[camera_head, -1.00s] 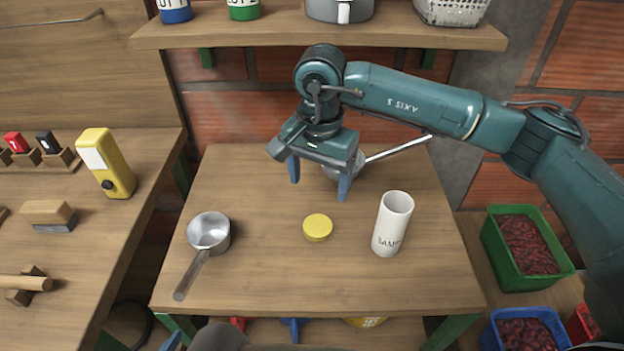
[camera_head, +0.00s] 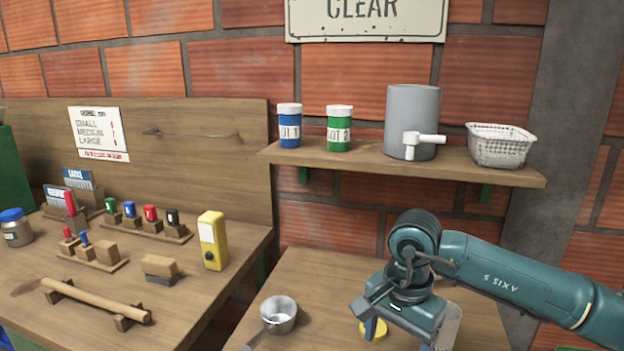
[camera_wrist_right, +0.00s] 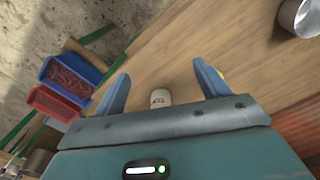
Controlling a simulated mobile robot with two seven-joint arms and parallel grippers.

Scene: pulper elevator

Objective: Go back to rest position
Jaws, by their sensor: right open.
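My right gripper (camera_head: 405,335) is low on the right in the head view, above the small wooden table (camera_head: 310,265). Its spread fingers show in the right wrist view (camera_wrist_right: 163,74), with nothing gripped between them. In the head view a yellow lid (camera_head: 373,329) is partly hidden by the gripper. A metal scoop (camera_head: 278,314) lies to the left of it. My left gripper is not in view.
A shelf (camera_head: 345,158) above holds a blue jar (camera_head: 290,126), green jar (camera_head: 339,128), grey tank (camera_head: 412,120) and white basket (camera_head: 500,146). A workbench (camera_head: 215,290) at left carries a yellow device (camera_head: 212,240) and tools. Blue (camera_wrist_right: 72,72) and red (camera_wrist_right: 55,104) bins show in the right wrist view.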

